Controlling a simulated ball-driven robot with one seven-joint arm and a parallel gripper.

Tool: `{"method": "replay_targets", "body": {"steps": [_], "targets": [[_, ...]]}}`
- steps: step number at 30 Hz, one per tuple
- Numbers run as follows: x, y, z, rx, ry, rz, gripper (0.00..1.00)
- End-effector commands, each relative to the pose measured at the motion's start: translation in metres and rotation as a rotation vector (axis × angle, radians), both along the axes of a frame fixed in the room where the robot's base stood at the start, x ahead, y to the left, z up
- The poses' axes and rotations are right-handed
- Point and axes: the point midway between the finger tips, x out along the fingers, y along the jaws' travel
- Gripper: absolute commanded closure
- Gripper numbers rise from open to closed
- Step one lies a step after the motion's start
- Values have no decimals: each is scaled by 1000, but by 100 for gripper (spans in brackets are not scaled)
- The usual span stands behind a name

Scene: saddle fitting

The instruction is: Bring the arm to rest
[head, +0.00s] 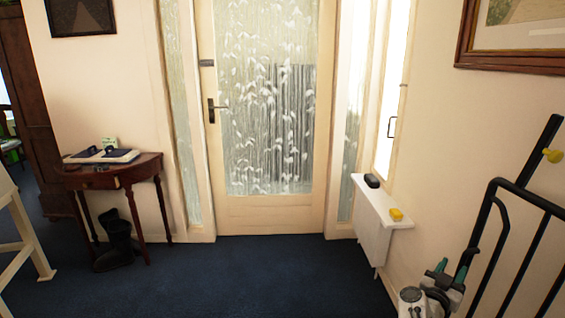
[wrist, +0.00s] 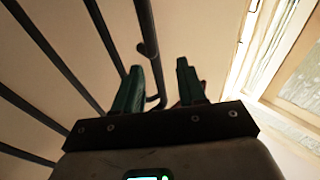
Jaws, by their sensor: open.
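My gripper (head: 444,275) is at the lower right of the head view, low beside the black metal rack. Its two teal fingers stand apart with nothing between them. In the wrist view my gripper (wrist: 165,88) points towards a cream wall and is open and empty. Behind the fingers in that view the rack's dark bars run past; I cannot tell how close they are.
The black rack (head: 540,205) stands at the right. A narrow white shelf (head: 365,207) on the right wall bears a dark object (head: 372,181) and a yellow block (head: 396,214). A wooden side table (head: 125,174) stands left of the glazed door (head: 270,215). Blue carpet (head: 255,275) is clear between.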

Motion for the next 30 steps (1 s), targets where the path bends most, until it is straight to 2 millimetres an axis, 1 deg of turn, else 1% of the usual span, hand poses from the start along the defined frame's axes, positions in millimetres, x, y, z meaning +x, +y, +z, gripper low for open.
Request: {"method": "replay_targets", "body": {"steps": [1, 4, 8, 11, 14, 17, 18, 20, 21, 22, 23, 24, 26, 27, 29, 30], "targets": [[-6, -3, 4, -35, 14, 83, 59], [-14, 6, 4, -67, 64, 268, 59], [-33, 30, -8, -64, 185, 490, 59], [-59, 55, -25, -28, 313, 635, 59], [-94, 80, -45, 33, 463, 748, 59], [-139, 105, -65, 114, 629, 827, 59], [-160, 115, -73, 153, 699, 848, 59], [-194, 128, -83, 215, 804, 865, 59], [-217, 137, -88, 258, 874, 872, 59], [-236, 143, -91, 292, 926, 871, 59], [-255, 149, -94, 327, 979, 866, 59], [-282, 156, -96, 374, 1047, 854, 59], [-322, 167, -97, 444, 1145, 828, 59], [-348, 173, -96, 490, 1204, 804, 59], [-383, 180, -92, 552, 1281, 764, 59], [-404, 185, -89, 589, 1325, 737, 59]]}}
